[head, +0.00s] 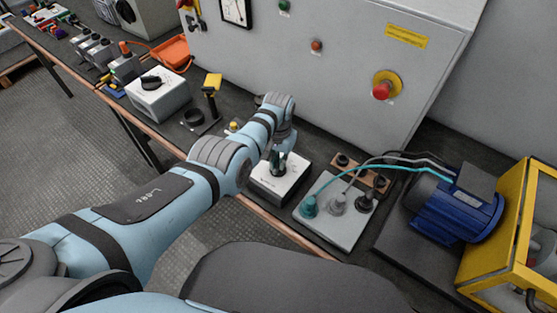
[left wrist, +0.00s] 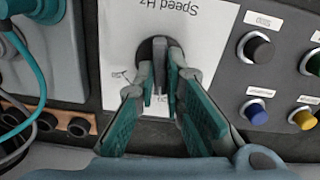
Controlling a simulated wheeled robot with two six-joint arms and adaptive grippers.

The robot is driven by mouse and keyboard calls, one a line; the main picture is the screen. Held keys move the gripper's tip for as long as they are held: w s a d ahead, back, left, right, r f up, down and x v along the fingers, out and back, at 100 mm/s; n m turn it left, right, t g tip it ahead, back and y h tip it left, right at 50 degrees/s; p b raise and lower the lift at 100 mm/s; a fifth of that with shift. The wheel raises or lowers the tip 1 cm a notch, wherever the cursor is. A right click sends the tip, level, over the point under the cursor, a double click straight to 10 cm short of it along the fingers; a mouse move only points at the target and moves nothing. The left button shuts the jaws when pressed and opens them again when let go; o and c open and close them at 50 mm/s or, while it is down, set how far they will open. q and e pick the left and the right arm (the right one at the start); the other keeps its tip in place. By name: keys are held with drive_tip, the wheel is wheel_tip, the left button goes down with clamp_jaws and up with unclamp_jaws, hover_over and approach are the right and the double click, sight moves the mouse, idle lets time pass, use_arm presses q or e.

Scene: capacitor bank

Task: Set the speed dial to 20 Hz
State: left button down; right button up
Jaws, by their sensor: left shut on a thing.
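The speed dial (left wrist: 153,48) is a dark round knob with a grey grip bar on a white plate (left wrist: 115,35). The plate reads "Speed Hz", upside down in the left wrist view. My left gripper (left wrist: 162,78) has its green-padded fingers on both sides of the bar and is shut on it. In the head view the left gripper (head: 278,161) reaches down onto the pale dial box (head: 291,187) at the bench front. The fingers cover part of the dial and scale, so I cannot read its setting. My right gripper is not in view.
A grey terminal plate (head: 345,232) with cables stands right of the box, and a blue motor (head: 452,207) beyond it. The grey cabinet (head: 320,75) with a red emergency button (head: 382,90) rises behind. Another dial box (head: 158,97) stands to the left.

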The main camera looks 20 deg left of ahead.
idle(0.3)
use_arm(q)
drive_tip(key=c, duration=1.7)
unclamp_jaws()
wheel_tip(320, 180, up, 12)
drive_tip(key=shift+r, duration=0.1)
